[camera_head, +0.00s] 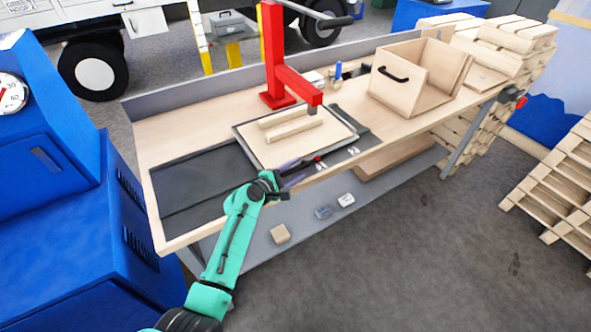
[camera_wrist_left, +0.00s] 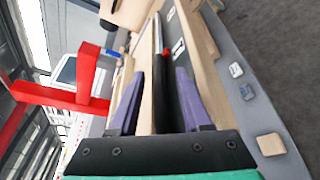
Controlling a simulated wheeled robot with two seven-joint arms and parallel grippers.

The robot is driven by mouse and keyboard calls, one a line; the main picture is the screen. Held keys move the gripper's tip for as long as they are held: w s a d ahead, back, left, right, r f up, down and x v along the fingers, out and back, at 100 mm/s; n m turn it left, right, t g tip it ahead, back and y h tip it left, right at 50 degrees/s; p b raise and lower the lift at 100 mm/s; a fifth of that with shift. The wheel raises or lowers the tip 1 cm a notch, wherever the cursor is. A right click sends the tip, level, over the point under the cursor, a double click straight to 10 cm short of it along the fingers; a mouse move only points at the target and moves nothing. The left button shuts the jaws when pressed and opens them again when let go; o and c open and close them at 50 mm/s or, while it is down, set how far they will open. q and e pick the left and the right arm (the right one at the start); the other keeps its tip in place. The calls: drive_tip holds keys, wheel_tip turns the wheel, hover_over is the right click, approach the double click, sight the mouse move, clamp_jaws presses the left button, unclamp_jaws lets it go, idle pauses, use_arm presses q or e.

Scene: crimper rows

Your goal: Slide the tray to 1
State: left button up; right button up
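The tray (camera_head: 302,146) is a pale wooden board with a dark rim, bearing wooden strips (camera_head: 290,124). It lies on the bench under the arm of a red press (camera_head: 272,55), at the right of a dark slide area (camera_head: 195,182). A white mark that looks like a 2 (camera_head: 353,151) is on the dark strip in front; another mark (camera_head: 321,164) beside it is too small to read surely. My left gripper (camera_head: 300,168) is at the tray's front edge. In the left wrist view its purple fingers (camera_wrist_left: 160,95) are apart, with the edge area between them. Contact is unclear.
An open wooden box (camera_head: 405,98) with a black handle stands at the right of the bench, near a blue object (camera_head: 338,70). Small blocks (camera_head: 280,234) lie on the lower shelf. A blue machine (camera_head: 60,190) stands left. The dark area left of the tray is clear.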

use_arm(q)
drive_tip(key=v, duration=1.4)
drive_tip(key=shift+s+a, duration=0.2)
drive_tip(key=shift+s, duration=0.05)
